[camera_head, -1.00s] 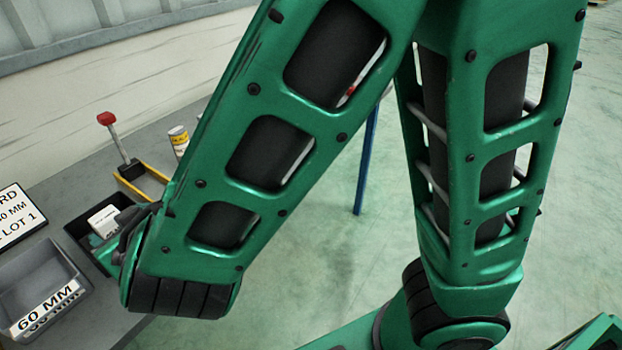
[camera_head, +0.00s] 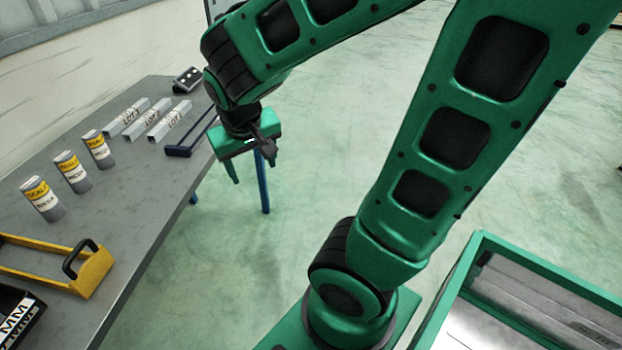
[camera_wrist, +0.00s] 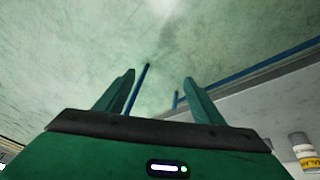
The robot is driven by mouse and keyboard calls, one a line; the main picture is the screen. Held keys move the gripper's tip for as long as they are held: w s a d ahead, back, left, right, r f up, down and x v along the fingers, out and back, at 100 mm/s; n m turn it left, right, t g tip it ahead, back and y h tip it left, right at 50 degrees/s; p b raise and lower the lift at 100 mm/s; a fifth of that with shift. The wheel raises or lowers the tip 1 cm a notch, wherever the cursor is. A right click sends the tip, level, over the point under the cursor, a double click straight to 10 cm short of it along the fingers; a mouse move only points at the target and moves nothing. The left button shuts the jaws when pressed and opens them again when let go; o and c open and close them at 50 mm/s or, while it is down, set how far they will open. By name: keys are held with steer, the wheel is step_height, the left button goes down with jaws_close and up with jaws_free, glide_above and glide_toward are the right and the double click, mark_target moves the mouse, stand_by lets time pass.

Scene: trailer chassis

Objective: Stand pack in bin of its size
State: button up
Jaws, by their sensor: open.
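My gripper (camera_head: 252,166) hangs over the floor just off the table's right edge, fingers down.
The grey table (camera_head: 150,205) holds several yellow-and-grey cans (camera_head: 72,172), three white bars (camera_head: 148,120) marked LOT, and a yellow frame with black handle (camera_head: 85,268). A green-rimmed tray (camera_head: 470,262) is at lower right.

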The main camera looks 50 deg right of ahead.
steer(key=s+d+m+g+y, duration=0.1)
steer(key=s+d, duration=0.1)
steer(key=s, duration=0.6)
steer(key=s+d+r+m+g+y, duration=0.1)
steer(key=s+d+g+y, duration=0.1)
steer(key=s, duration=0.6)
steer(key=shift+d+r+m, duration=0.25)
steer(key=shift+d+m, duration=0.05)
steer(key=shift+d, duration=0.2)
